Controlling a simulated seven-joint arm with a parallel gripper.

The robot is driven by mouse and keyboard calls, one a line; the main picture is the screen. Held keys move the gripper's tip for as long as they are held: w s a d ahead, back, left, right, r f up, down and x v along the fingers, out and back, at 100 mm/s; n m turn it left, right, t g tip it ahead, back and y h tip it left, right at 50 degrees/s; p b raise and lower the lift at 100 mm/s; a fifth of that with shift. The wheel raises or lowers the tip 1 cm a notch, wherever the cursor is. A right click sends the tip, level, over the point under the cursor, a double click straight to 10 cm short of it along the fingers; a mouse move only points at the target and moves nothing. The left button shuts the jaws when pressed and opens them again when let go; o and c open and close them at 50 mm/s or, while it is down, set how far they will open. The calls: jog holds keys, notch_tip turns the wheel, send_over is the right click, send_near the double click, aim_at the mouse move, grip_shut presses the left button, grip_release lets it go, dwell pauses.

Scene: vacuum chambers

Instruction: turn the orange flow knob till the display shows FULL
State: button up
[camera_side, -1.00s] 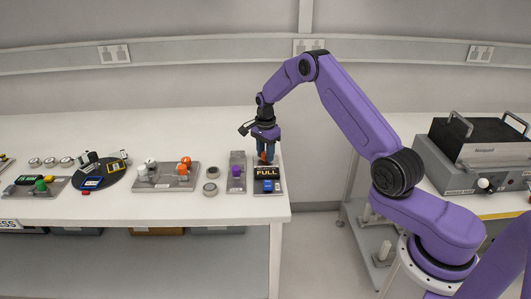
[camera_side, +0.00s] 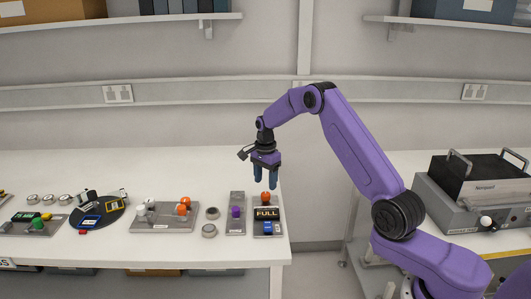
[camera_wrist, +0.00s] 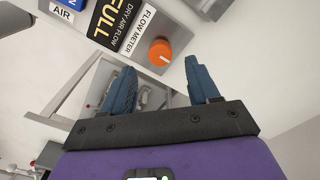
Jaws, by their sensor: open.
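In the wrist view the knob (camera_wrist: 160,52) has a pale pointer line and sits beside the label FLOW METER. The display (camera_side: 267,213) in front of it reads FULL in the side view; the wrist view also shows FULL (camera_wrist: 113,18). My gripper (camera_side: 265,182) is above the knob, pointing down. Its blue fingers (camera_wrist: 160,85) are apart with nothing between them, and the knob is clear of them.
A blue switch (camera_side: 267,228) is on the same panel, in front of the display. A plate with a purple knob (camera_side: 236,212) stands just left. Further left are grey discs (camera_side: 209,230) and a plate with orange and white knobs (camera_side: 163,217). The bench's right edge is close by.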

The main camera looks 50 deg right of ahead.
aim_at(265, 194)
notch_tip(265, 194, up, 12)
jog(key=shift+f, duration=0.15)
dwell(0.4)
jog(key=s+a+r+n, duration=0.2)
jog(key=s+a+n, duration=0.6)
jog(key=a, duration=0.2)
jog(key=s+a+r+n, duration=0.2)
jog(key=s+a+n, duration=0.55)
jog(key=a, duration=0.35)
jog(key=s+d+f+n, duration=0.1)
jog(key=s+f+n, duration=0.1)
jog(key=s+n, duration=0.5)
jog(key=s+d+f+n, duration=0.1)
jog(key=s+n, duration=0.7)
jog(key=s, duration=1.2)
jog(key=shift+s+d+f, duration=0.2)
jog(key=shift+d+f, duration=0.1)
jog(key=shift+f, duration=0.15)
